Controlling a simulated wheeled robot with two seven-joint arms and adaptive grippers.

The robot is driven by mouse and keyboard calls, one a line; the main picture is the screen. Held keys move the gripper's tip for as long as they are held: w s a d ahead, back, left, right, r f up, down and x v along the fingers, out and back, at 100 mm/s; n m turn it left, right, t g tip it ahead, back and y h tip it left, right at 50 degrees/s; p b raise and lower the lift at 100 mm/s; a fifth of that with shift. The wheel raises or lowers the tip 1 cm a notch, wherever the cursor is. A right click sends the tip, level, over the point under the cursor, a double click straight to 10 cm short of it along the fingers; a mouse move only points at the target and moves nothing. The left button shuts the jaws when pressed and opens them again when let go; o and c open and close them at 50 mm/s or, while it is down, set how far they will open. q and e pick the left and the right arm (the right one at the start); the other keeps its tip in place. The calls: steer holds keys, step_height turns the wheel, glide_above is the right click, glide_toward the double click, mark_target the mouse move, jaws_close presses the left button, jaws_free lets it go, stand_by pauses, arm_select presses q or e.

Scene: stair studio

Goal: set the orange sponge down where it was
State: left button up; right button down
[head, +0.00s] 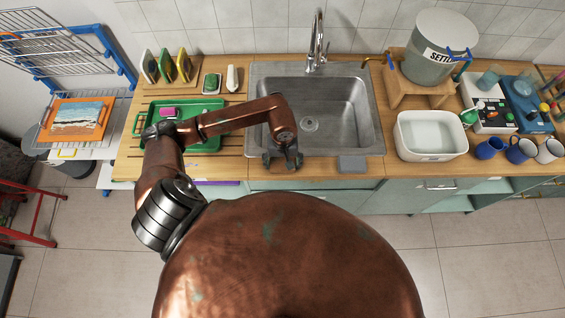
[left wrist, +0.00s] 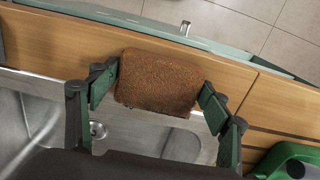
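The orange sponge (left wrist: 158,82) looks rusty brown-orange in the left wrist view. It lies between the two finger pads of my left gripper (left wrist: 158,92), which touch its two short sides. In the head view my left gripper (head: 283,160) points down at the front rim of the sink (head: 330,105), and the sponge is hidden under it. In the left wrist view the sponge overlaps the wooden counter edge (left wrist: 60,45) and the sink rim. I cannot tell if it touches the surface. My right gripper is not in view.
A grey pad (head: 352,163) lies on the counter's front edge, right of the gripper. A green tray (head: 205,106) with a pink item (head: 168,112) stands left of the sink. A white basin (head: 430,135) stands on the right. The tap (head: 317,40) rises behind the sink.

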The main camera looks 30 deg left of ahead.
mark_target(283, 163)
arm_select(q)
steer(key=shift+o, duration=1.3)
steer(key=shift+w+r, duration=0.1)
steer(key=shift+r, duration=0.3)
step_height(283, 163, up, 12)
steer(key=b, duration=0.1)
steer(key=shift+f, duration=0.25)
stand_by(1.3)
